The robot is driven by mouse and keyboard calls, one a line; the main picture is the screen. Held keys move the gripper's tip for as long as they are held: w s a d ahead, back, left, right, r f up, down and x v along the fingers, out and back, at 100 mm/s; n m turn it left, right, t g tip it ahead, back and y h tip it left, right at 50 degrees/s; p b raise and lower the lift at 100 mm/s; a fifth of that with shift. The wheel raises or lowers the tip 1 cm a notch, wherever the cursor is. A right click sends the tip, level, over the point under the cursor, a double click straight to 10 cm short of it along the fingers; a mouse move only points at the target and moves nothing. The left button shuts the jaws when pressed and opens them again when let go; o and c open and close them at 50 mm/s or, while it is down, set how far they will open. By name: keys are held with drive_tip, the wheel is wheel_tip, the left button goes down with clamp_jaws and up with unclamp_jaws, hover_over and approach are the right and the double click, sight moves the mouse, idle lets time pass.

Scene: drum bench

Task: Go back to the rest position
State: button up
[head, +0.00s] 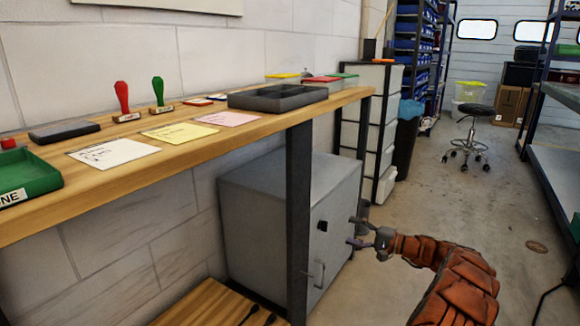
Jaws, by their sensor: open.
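My gripper (354,232) is open and empty at the end of my orange arm, lower right of the middle in the head view. It appears in front of the grey metal cabinet (262,205), near the cabinet's right edge and below the bench top. Whether it touches the cabinet cannot be told. My arm reaches in from the bottom right of the picture.
The wooden bench (120,178) runs along the left wall, with a dark front leg (299,220). Red (123,98) and green (158,91) stamps, paper cards and a grey tray (277,97) lie on it. A wheeled stool (467,145) stands behind; the concrete floor (430,200) is mostly clear.

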drive_tip(key=s+a+r+n+g+p, duration=0.1)
drive_tip(key=s+a+r+g+p, duration=0.15)
drive_tip(key=a+r, duration=0.35)
drive_tip(key=s+a+r+n+g+y+p, duration=0.15)
drive_tip(key=s+a+r+p, duration=0.25)
drive_tip(key=r, duration=0.4)
drive_tip(key=s+a+r+n+g+h+p, duration=0.1)
drive_tip(key=s+a+r+g+p, duration=0.15)
drive_tip(key=a+r, duration=0.35)
drive_tip(key=s+a+r+n+g+h+p, duration=0.2)
drive_tip(key=s+a+r+p, duration=0.2)
drive_tip(key=s+r+p, duration=0.4)
drive_tip(key=s+a+r+n+g+h+p, duration=0.1)
drive_tip(key=s+a+r+g+p, duration=0.25)
drive_tip(key=s+r, duration=0.5)
drive_tip(key=s+d+r+n+h+p, duration=0.1)
drive_tip(key=s+d+r+h+p, duration=0.15)
drive_tip(key=s+p, duration=0.45)
drive_tip(key=s+d+r+n+h+p, duration=0.1)
drive_tip(key=s+r+h+p, duration=0.25)
drive_tip(key=s, duration=0.85)
drive_tip(key=s+d+r+h+p, duration=0.3)
drive_tip(key=s+d+p, duration=0.2)
drive_tip(key=s+d, duration=0.1)
drive_tip(key=s+d+r+m+h+p, duration=0.1)
drive_tip(key=s+d+r+h+p, duration=0.1)
drive_tip(key=s+d+p, duration=0.4)
drive_tip(key=shift+s+d+r+t+h, duration=0.35)
drive_tip(key=shift+s+d+h, duration=0.45)
drive_tip(key=shift+s, duration=0.3)
